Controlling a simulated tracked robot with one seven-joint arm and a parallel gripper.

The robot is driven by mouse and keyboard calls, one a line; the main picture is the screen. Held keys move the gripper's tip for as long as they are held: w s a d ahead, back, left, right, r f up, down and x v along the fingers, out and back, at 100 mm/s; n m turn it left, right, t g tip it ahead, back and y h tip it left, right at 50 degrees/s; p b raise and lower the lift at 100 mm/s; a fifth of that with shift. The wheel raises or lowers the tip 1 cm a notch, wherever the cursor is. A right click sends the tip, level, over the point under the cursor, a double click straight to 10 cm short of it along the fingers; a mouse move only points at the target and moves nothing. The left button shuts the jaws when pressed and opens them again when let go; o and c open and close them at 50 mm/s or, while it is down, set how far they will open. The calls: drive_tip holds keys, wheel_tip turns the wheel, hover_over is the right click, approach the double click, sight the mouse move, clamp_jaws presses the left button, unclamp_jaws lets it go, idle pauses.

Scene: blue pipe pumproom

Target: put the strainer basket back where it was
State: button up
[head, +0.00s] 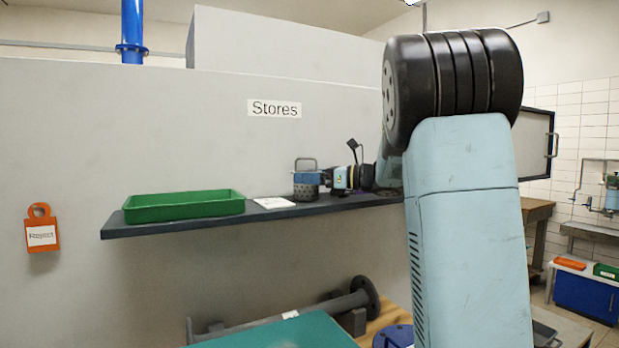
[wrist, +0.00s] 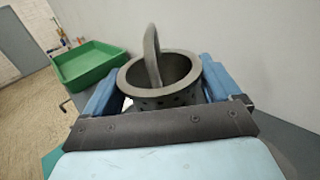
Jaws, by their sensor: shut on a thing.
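The strainer basket (head: 306,192) is a dark grey perforated cup with a rim and a bail handle that stands up. It is upright at the shelf (head: 350,204) under the Stores sign. In the wrist view the basket (wrist: 155,101) sits between the blue fingers, its open top facing up. My gripper (head: 306,178) reaches in from the right, shut on the basket, with a finger on each side in the wrist view (wrist: 160,88). I cannot tell whether the basket's base touches the shelf or is just above it. Its underside is hidden.
A white card (head: 273,203) lies on the shelf just left of the basket. A green tray (head: 185,206) stands further left; it also shows in the wrist view (wrist: 88,66). The wall is close behind. A flanged pipe (head: 300,312) lies below the shelf.

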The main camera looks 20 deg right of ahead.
drive_tip(key=o, duration=0.9)
drive_tip(key=shift+f, duration=0.1)
drive_tip(key=shift+s+d, duration=0.15)
drive_tip(key=shift+d, duration=0.1)
drive_tip(key=v, duration=1.1)
drive_tip(key=shift+s+d, duration=0.15)
drive_tip(key=shift+d, duration=0.05)
